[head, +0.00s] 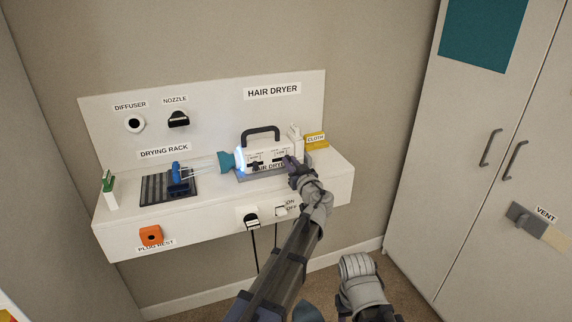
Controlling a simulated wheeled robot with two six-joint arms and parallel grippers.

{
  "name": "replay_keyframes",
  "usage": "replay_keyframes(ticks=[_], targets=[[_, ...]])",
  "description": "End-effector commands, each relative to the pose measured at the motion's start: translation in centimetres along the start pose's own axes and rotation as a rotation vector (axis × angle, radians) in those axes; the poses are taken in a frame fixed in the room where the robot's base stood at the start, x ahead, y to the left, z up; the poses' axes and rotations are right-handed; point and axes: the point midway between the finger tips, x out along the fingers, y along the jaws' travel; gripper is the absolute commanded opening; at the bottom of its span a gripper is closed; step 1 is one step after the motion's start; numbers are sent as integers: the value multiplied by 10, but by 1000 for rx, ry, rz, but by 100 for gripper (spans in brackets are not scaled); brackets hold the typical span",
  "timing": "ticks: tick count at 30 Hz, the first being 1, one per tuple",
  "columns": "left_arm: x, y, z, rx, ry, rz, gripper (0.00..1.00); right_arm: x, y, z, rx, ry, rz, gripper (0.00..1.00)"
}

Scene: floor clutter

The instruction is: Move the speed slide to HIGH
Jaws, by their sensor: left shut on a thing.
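The hair dryer (262,158) is a white body with a dark handle, lying in a grey cradle on the wall shelf. Its teal nozzle (227,161) points left, with a blue glow and pale streaks of air in front. Small slide controls show on its front face; their lettering is too small to read. My left gripper (291,163) is shut on a small control, seemingly the speed slide, at the right part of this face. The gripper hides that control, so its setting cannot be read. My right arm shows at the bottom, but its jaws are not visible.
A blue brush (178,172) stands on the dark drying rack (154,190), in the air stream. A white bottle (295,139) and a yellow cloth (316,139) are behind my gripper.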

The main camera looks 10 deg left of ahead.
Motion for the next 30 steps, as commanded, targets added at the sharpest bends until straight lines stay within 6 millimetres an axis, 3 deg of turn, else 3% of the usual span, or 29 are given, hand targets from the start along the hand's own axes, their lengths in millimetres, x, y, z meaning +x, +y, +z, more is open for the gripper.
replay_keyframes(ticks=[1,2,10,20,30], targets=[[0,0,0,0,0,1,0,0,0,0,0,0,0,50],[0,0,0,0,0,1,19,0,0,0,0,0,0,50],[0,0,0,0,0,0,50,0,0,0,0,0,0,50],[-7,-1,0,0,0,1,50,0,0,0,0,0,0,50],[-60,-2,0,0,0,3,50,0,0,0,0,0,0,50]])
